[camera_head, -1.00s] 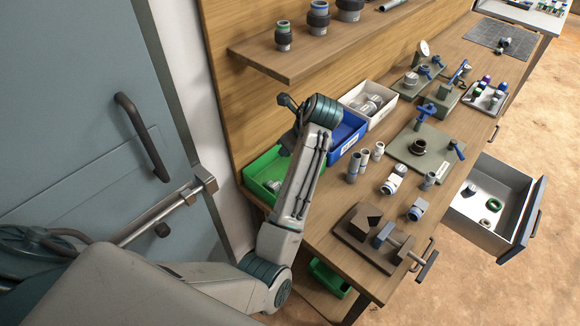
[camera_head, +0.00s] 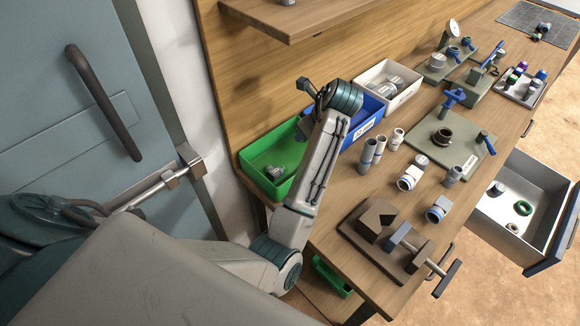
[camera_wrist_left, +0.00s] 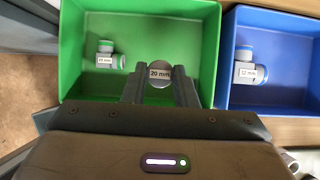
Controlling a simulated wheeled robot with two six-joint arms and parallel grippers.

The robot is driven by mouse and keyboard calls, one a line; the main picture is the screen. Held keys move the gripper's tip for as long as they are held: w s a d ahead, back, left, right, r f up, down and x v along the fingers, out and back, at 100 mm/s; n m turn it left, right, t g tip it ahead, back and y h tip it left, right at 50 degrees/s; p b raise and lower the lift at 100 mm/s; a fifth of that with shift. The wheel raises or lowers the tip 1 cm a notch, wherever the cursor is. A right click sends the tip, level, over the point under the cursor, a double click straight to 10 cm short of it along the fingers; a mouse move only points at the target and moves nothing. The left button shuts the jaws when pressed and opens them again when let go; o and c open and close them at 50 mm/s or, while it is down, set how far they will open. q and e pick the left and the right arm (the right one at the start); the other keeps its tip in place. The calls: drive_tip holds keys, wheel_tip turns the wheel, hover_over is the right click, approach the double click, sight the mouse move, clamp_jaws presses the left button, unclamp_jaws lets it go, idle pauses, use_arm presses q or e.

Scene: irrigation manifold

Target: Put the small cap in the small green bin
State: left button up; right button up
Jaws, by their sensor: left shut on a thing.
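In the left wrist view, my left gripper (camera_wrist_left: 160,88) is shut on a small grey-white cap (camera_wrist_left: 159,73) with a "20 mm" label. It holds the cap over the green bin (camera_wrist_left: 208,50), the left one of two bins in that view. The green bin also shows on the bench in the head view (camera_head: 251,177), with a grey fitting in it. In the head view, my left forearm crosses in front of the bins, and the fingertips and cap are hidden. My right gripper is not in view.
A blue bin (camera_wrist_left: 229,60) adjoins the green bin, and a white bin (camera_head: 407,96) stands beyond. A tee fitting (camera_wrist_left: 108,58) lies in the green bin's left part. Upright fittings (camera_head: 367,155) and a vise (camera_head: 370,222) stand nearby. Another green bin (camera_head: 332,277) sits below the bench.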

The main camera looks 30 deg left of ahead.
use_arm(q)
wheel_tip(320, 180, down, 5)
drive_tip(key=shift+s+f+p, duration=0.15)
drive_tip(key=shift+f+p, duration=0.05)
drive_tip(key=shift+p, duration=0.5)
drive_tip(key=shift+f, duration=0.7)
wheel_tip(320, 180, down, 4)
drive_tip(key=shift+r+p, duration=0.25)
drive_tip(key=shift+p, duration=0.15)
drive_tip(key=o, duration=0.9)
drive_tip(key=shift+f, duration=0.1)
